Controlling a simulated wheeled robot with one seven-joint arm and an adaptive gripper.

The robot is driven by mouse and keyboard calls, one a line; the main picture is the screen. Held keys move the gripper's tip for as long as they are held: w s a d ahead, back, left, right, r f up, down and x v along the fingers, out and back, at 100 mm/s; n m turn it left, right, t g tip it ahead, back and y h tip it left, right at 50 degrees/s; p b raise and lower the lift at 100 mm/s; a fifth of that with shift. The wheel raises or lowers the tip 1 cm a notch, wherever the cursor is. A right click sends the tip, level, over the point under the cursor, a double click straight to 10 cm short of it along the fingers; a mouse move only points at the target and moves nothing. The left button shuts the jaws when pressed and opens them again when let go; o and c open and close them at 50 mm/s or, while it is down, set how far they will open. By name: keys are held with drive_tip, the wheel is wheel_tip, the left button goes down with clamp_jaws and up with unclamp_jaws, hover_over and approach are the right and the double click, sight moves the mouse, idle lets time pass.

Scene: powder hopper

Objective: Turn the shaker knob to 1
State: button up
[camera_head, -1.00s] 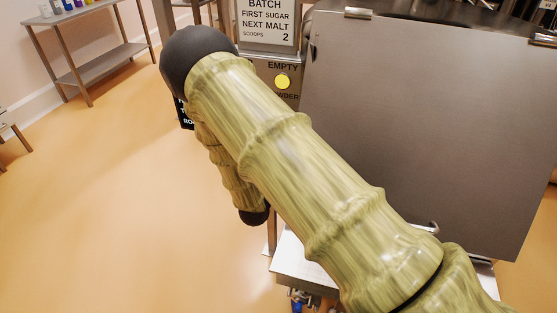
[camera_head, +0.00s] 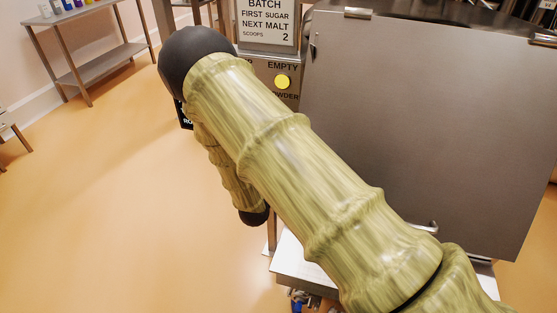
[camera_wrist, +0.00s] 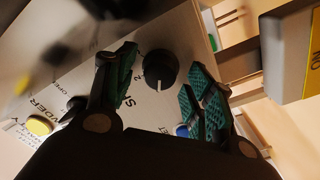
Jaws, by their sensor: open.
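A round black knob (camera_wrist: 160,68) shows in the wrist view on a pale metal panel (camera_wrist: 185,38). It carries a short light pointer line on its lower edge. A "2" is printed to its lower left, and part of a word starting with S lies below. My gripper (camera_wrist: 162,86) is open, with one green-padded finger on each side of the knob in the picture. I cannot tell whether the pads touch it. In the head view my arm hides the knob and my gripper.
A yellow button (camera_wrist: 40,125) and a blue button (camera_wrist: 182,130) are near the fingers. In the head view, a yellow lamp (camera_head: 282,82) sits under "EMPTY", a batch sign (camera_head: 268,20) is above, and a large grey panel (camera_head: 430,120) stands right.

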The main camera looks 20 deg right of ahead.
drive_tip(key=v, duration=1.1)
drive_tip(key=shift+s+a, duration=0.25)
drive_tip(key=shift+s, duration=0.1)
